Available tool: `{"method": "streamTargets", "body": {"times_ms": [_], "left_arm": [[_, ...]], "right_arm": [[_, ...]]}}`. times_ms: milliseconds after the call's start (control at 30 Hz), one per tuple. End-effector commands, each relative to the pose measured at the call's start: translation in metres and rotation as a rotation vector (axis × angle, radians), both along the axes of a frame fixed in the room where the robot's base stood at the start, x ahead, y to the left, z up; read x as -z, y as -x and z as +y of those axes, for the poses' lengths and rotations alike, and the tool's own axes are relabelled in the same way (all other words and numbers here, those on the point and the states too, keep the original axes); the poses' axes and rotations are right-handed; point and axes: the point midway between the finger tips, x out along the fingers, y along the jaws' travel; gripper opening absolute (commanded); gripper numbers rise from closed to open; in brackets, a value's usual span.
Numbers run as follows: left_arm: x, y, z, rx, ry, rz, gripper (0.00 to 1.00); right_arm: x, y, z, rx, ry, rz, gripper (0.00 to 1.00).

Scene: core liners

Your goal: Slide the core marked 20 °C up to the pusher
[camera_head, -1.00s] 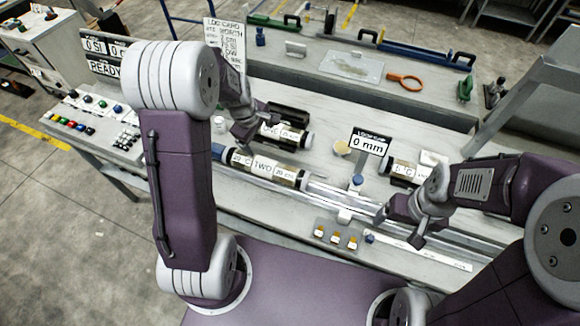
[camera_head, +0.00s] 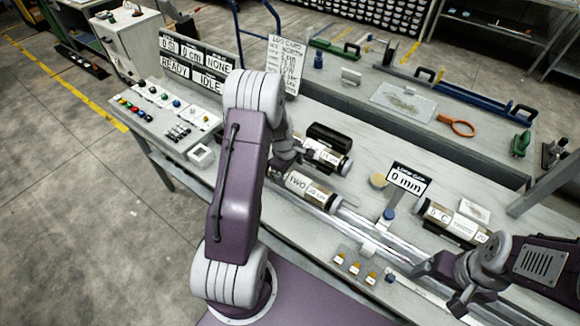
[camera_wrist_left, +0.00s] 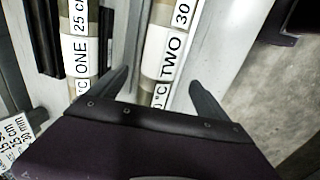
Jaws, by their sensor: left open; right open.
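The core marked TWO (camera_head: 312,190), with a white label, lies on the clear rail. My left gripper (camera_head: 286,165) hides its left end in the head view. In the left wrist view the core (camera_wrist_left: 172,45) runs between the fingers of my open left gripper (camera_wrist_left: 160,92). Part of its label shows "0 °C", "TWO" and "30". The fingers are spread to either side of it; I cannot tell whether they touch. The pusher cannot be made out behind my left arm. My right gripper (camera_head: 438,287) is open and empty beside the rail at the right.
Core ONE (camera_head: 327,155) lies just behind; it also shows in the left wrist view (camera_wrist_left: 80,50). A core marked °C (camera_head: 450,222) lies at the right. A "0 mm" sign (camera_head: 408,180) stands behind the rail (camera_head: 355,222). Small orange-capped bottles (camera_head: 355,268) stand in front.

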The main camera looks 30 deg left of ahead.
Motion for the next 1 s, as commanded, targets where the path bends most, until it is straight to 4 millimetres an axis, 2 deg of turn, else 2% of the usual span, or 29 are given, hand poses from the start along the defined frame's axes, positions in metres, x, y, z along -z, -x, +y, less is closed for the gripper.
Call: {"method": "streamTargets", "body": {"times_ms": [100, 300, 433, 700, 733, 767, 1000], "left_arm": [[0.022, -0.004, -0.001, 0.0, 0.001, 0.003, 0.88], [0.048, -0.01, -0.001, 0.002, 0.0, 0.0, 0.88], [0.055, -0.012, -0.001, 0.002, 0.0, -0.001, 0.88], [0.056, -0.012, -0.001, 0.002, -0.001, -0.001, 0.88], [0.056, -0.012, -0.001, 0.002, -0.001, -0.001, 0.85], [0.056, -0.012, -0.001, 0.002, -0.001, -0.001, 0.77], [0.056, -0.012, -0.001, 0.002, -0.001, -0.001, 0.1]], "right_arm": [[-0.001, 0.0, 0.0, 0.0, 0.0, 0.0, 0.84], [-0.002, 0.0, 0.0, 0.0, 0.0, 0.0, 0.84], [-0.002, 0.0, 0.0, 0.0, 0.0, 0.0, 0.84], [-0.002, 0.0, 0.0, 0.0, 0.0, 0.0, 0.84], [-0.002, 0.0, 0.0, 0.0, 0.0, 0.0, 0.84], [-0.002, 0.0, 0.0, 0.0, 0.0, 0.0, 0.84], [-0.002, 0.0, 0.0, 0.0, 0.0, 0.0, 0.84]]}}
